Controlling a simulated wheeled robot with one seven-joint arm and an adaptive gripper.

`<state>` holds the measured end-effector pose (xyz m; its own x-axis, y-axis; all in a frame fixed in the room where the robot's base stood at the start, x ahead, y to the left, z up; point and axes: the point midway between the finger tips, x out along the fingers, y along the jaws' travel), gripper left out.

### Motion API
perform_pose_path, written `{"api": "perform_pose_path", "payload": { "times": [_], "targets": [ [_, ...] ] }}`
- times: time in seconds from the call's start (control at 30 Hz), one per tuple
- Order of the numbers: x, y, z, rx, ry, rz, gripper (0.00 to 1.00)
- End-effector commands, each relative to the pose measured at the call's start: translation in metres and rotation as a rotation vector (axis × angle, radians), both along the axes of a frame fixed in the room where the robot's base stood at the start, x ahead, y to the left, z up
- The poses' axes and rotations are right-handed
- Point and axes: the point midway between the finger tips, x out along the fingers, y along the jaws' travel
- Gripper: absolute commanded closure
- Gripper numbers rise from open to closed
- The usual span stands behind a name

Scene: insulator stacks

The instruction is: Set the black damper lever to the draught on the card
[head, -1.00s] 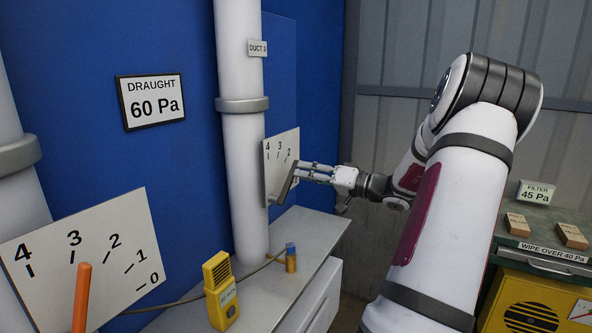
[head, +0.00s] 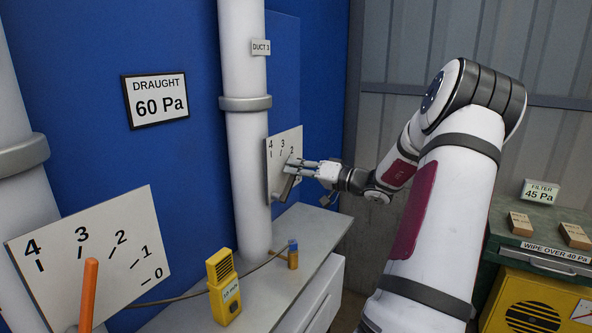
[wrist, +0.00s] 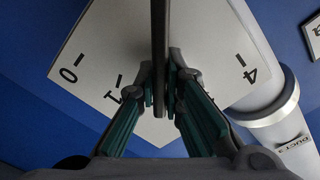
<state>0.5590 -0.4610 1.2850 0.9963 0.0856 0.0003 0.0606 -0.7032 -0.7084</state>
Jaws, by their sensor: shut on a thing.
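The black damper lever (head: 285,189) stands in front of the white scale plate (head: 272,180) beside duct 3. My gripper (head: 293,166) is shut on the lever's upper part. In the wrist view the lever (wrist: 159,30) runs upright between the two fingers (wrist: 160,85). The scale marks 0, 1 and 4 show there; the lever and fingers hide the middle marks. In the head view, 4, 3 and 2 show, with the lever's top near the 2. The draught card (head: 156,100) on the blue wall reads 60 Pa.
An orange lever (head: 88,295) stands before a larger scale plate (head: 120,255) at the left. A yellow meter (head: 223,285) and a small blue-topped cylinder (head: 293,255) stand on the grey ledge. At right, a filter card (head: 540,192) reads 45 Pa above a yellow unit.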

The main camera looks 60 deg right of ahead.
Motion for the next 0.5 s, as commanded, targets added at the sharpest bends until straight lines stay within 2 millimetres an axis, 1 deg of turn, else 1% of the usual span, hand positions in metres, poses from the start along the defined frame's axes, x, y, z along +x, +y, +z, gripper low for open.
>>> {"api": "perform_pose_path", "payload": {
  "times": [0.27, 0.5],
  "targets": [
    [0.0007, 0.0013, 0.0009, -0.026, -0.002, -0.001, 1.00],
    [0.0018, 0.0092, 0.0060, -0.144, -0.011, -0.003, 1.00]
  ]
}}
